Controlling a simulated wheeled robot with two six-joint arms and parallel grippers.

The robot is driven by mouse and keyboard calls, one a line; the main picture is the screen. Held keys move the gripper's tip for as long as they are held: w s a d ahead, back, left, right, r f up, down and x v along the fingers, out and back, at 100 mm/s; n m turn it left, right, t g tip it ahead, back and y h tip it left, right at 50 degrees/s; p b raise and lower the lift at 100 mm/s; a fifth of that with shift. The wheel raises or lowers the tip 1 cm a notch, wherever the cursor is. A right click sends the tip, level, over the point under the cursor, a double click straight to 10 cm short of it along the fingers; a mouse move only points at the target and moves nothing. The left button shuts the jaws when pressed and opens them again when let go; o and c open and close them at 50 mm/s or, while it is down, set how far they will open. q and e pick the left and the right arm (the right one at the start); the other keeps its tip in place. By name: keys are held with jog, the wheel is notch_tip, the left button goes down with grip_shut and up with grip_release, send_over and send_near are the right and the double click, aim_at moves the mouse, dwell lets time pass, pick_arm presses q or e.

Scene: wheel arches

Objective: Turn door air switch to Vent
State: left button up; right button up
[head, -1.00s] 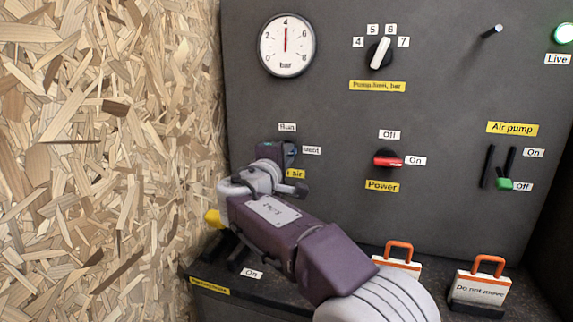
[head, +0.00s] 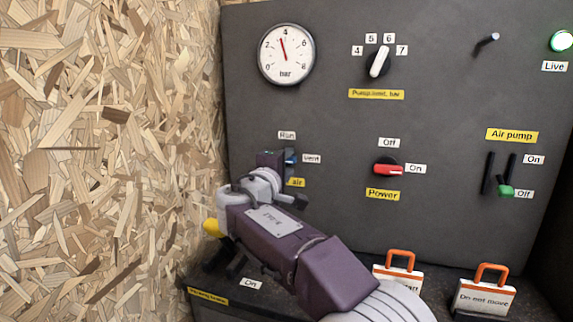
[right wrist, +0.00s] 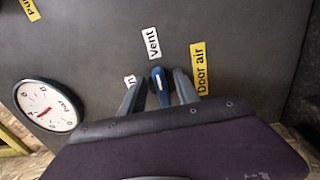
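The blue door air switch (right wrist: 160,88) is on the grey panel, and its white-marked end points to the Vent label (right wrist: 152,42). In the head view the switch (head: 291,157) shows only partly behind my right gripper (head: 278,163), its handle towards the Vent label (head: 312,158). In the right wrist view my right gripper's fingers (right wrist: 160,92) stand on either side of the handle, with narrow gaps visible. The Run label is partly hidden by a finger there, and the Door air label (right wrist: 199,68) is beside the other finger. My left gripper is not in view.
The pressure gauge (head: 286,54) reads a little under 4 bar. The red power switch (head: 388,170) points to On, and the green air pump lever (head: 505,190) is at Off. A chipboard wall (head: 100,160) stands close on the left. Orange-handled signs (head: 485,297) stand on the ledge.

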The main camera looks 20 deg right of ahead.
jog(key=v, duration=0.9)
jog(key=shift+p, duration=0.3)
